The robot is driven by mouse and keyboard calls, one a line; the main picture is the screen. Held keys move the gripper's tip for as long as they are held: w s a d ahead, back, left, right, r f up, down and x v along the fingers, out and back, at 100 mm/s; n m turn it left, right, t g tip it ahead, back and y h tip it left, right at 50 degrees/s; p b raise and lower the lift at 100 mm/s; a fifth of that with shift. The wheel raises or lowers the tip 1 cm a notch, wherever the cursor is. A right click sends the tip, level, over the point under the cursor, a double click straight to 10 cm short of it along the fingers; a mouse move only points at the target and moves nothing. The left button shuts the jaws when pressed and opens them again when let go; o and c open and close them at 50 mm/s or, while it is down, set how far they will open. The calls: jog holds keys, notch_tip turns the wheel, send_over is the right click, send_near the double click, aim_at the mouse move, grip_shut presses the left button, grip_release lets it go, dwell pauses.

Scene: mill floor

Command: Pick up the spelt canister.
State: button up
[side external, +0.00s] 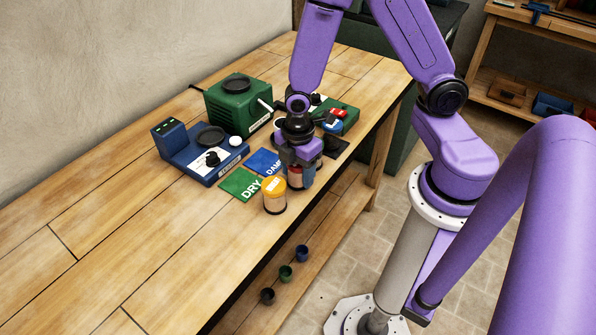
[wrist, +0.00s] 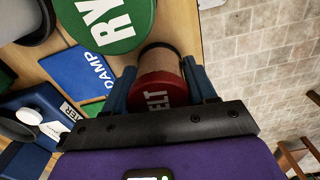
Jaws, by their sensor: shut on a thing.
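The spelt canister (wrist: 158,92) has a red lid with the letters "ELT" showing in the wrist view. My gripper (wrist: 165,85) is shut on it, with one blue finger on each side. In the side view my gripper (side external: 300,178) is low over the bench near its front edge, and only a little of the canister's red shows between the fingers. I cannot tell whether the canister's base touches the bench.
An orange-lidded canister (side external: 275,195) stands close by, toward the camera. A green lid marked "RY" (wrist: 105,25) is close to the held canister. The near bench is clear.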

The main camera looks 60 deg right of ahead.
jog(key=shift+r, duration=0.75)
jog(key=s+d+r, duration=0.2)
jog(key=s+r, duration=0.9)
jog(key=s, duration=0.2)
jog(key=w+a+r+m, duration=0.1)
jog(key=w+r+m, duration=0.1)
jog(key=w, duration=0.9)
jog(key=w+a+r+m, duration=0.2)
jog(key=w+r+m, duration=0.1)
jog(key=w, duration=0.9)
jog(key=w+d+r+m, duration=0.1)
jog(key=w+d+m, duration=0.1)
jog(key=w+d, duration=0.55)
jog(key=w+d+m, duration=0.2)
jog(key=w+d, duration=0.2)
jog(key=w, duration=0.6)
jog(key=shift+d+f, duration=0.1)
jog(key=shift+f, duration=2.55)
jog(key=shift+f, duration=0.6)
